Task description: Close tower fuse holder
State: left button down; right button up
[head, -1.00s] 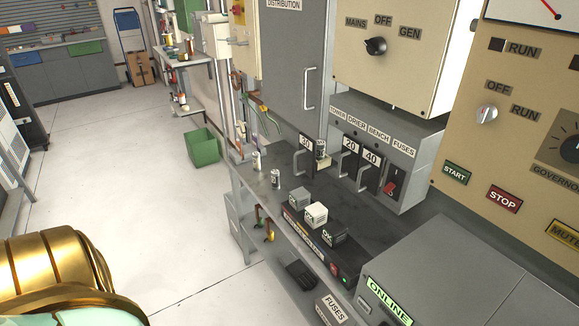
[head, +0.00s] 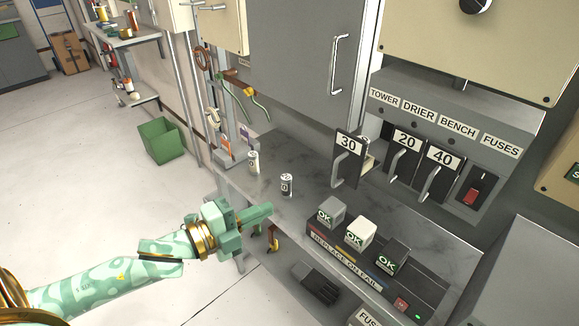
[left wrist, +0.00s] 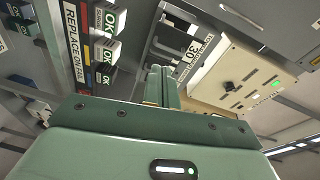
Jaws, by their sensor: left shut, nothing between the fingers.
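The tower fuse holder (head: 348,158) is the black carrier marked 30 with a grey handle, under the TOWER label at the left of the fuse panel (head: 452,112). It stands out from the panel, swung open, with a pale part behind it. My left gripper (head: 268,209) is shut and empty, over the bench's front edge, left of and below the holder and apart from it. In the left wrist view the shut fingers (left wrist: 162,86) point toward the 30 label (left wrist: 193,48). My right gripper is not in view.
Two small cylinders, one (head: 253,162) and another (head: 286,184), stand on the bench. Several OK-marked blocks (head: 357,233) sit on the front rail. Holders marked 20 (head: 405,152) and 40 (head: 440,170) are beside the tower holder. A green bin (head: 160,141) stands on the floor.

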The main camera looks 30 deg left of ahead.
pick_arm(q)
jog(key=r+m, duration=0.1)
jog(key=r, duration=0.1)
jog(key=m+b, duration=0.1)
jog(key=b, duration=0.1)
send_near(350, 157)
notch_tip(350, 157, down, 4)
jog(key=w, duration=0.3)
jog(key=shift+s+d+f+h, duration=0.1)
jog(key=shift+s+d+h, duration=0.1)
jog(key=shift+d+h, duration=0.25)
jog(key=x, duration=0.3)
jog(key=a+x, duration=0.1)
jog(key=x, duration=0.3)
jog(key=w+a+x, duration=0.1)
jog(key=x, duration=0.2)
jog(key=shift+w+d, duration=0.15)
jog(key=shift+w, duration=0.05)
jog(key=shift+r, duration=0.35)
